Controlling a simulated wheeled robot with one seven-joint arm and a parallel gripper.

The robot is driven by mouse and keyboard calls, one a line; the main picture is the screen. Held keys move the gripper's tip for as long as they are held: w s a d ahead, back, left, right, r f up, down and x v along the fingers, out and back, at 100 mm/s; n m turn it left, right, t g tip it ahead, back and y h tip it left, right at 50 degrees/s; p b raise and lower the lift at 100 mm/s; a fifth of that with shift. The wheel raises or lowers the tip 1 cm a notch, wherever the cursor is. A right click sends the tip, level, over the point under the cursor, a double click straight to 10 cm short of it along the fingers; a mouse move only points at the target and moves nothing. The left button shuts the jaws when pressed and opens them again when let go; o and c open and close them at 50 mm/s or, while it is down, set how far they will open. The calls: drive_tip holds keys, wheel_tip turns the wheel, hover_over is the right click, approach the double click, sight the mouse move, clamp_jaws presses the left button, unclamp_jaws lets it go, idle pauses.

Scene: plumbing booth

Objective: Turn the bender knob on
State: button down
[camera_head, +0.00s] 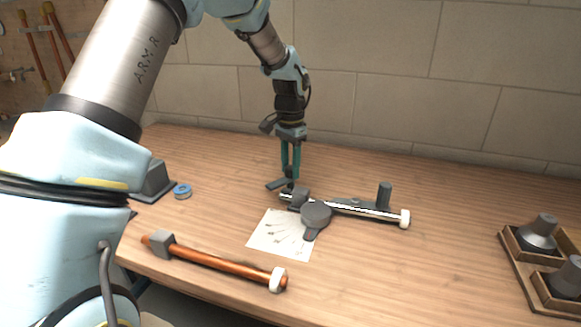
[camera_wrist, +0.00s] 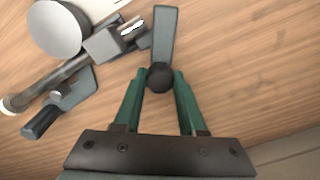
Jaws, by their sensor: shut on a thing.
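The pipe bender (camera_head: 317,212) lies on the wooden bench, with a round dark grey disc, grey blocks and a silver tube with a white end. It also shows at the upper left of the wrist view (camera_wrist: 56,27). Its knob is a small black ball (camera_wrist: 160,78) at the end of a flat grey lever (camera_wrist: 164,35). My gripper (camera_head: 290,177) points down at the bender's left end. In the wrist view my green fingers (camera_wrist: 158,82) are shut on the knob, one on each side. In the head view the knob is mostly hidden by the fingers.
A copper pipe (camera_head: 220,263) with a grey block and a white end lies in front. A printed sheet (camera_head: 270,240) lies under the bender's edge. A blue tape roll (camera_head: 183,191) is left. A wooden holder (camera_head: 517,277) with grey cones is right. A block wall stands behind.

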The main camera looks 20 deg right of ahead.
sight(290, 167)
drive_tip(key=n, duration=0.6)
drive_tip(key=shift+n, duration=0.3)
idle(0.4)
drive_tip(key=shift+c, duration=2.4)
unclamp_jaws()
wheel_tip(290, 167, up, 11)
drive_tip(key=b, duration=0.2)
drive_tip(key=shift+f, duration=0.1)
